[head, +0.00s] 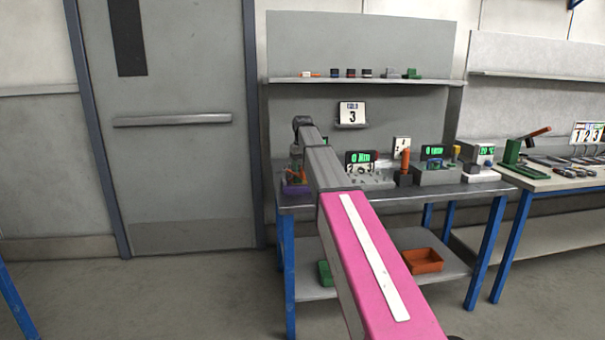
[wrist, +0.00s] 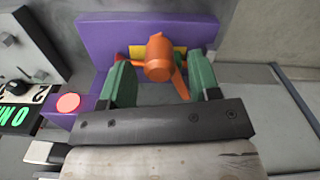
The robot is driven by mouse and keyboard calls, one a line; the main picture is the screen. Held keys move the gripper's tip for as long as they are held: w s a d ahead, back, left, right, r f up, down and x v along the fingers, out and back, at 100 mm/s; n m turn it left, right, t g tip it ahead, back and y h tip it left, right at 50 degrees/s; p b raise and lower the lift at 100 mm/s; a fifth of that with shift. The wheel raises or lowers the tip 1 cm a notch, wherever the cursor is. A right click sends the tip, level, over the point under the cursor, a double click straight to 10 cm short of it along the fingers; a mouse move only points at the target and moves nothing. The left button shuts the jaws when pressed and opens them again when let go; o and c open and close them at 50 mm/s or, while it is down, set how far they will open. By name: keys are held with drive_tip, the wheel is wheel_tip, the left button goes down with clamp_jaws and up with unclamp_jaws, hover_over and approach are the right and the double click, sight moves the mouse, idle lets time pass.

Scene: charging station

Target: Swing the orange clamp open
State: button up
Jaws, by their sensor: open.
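The orange clamp (wrist: 160,55) stands at the top middle of the wrist view, against a purple fixture (wrist: 100,35). It has a thick rounded orange end facing me and thinner orange parts spreading below it. A strip of yellow (wrist: 184,53) shows behind it. My gripper (wrist: 160,68) is open, with one green finger on each side of the clamp; I cannot tell whether either finger touches it. In the head view the purple fixture (head: 295,188) shows at the bench's left end, and my arm hides much of this area.
A purple block with a red button (wrist: 68,103) and a panel with a green display (wrist: 15,118) lie left of my gripper. The workbench (head: 440,192) carries several devices to the right. A shelf (head: 370,80) hangs above; a grey door (head: 180,180) stands left.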

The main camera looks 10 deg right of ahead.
drive_tip(key=shift+f, duration=1.3)
drive_tip(key=shift+c, duration=0.4)
clamp_jaws()
